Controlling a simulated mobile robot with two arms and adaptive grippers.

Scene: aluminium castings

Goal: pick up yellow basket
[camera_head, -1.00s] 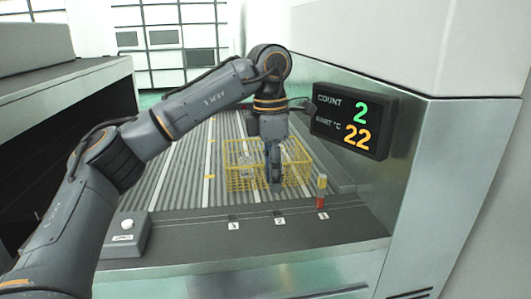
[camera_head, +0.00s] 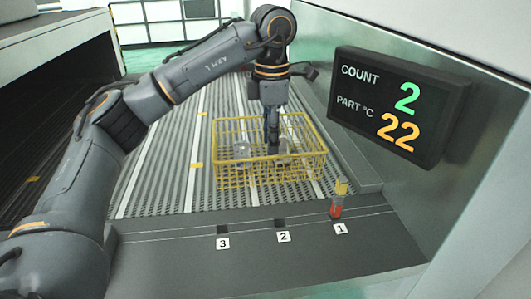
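The yellow wire basket (camera_head: 235,178) stands on the ribbed grey conveyor in the middle of the head view. Pale metal castings (camera_head: 242,150) show inside it through the mesh. My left arm comes in from the left and reaches over the basket. My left gripper (camera_head: 273,148) points down at the basket, with its fingers in front of or within the basket's outline. The fingers look narrow and dark, and I cannot tell whether they are open, shut or touching the wire. My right gripper is out of view.
A display (camera_head: 398,107) reading COUNT 2 and PART °C 22 is on the right wall. A red and yellow post (camera_head: 338,200) stands by label 1 on the dark front ledge (camera_head: 180,240). Labels 2 and 3 are to its left. The conveyor left of the basket is clear.

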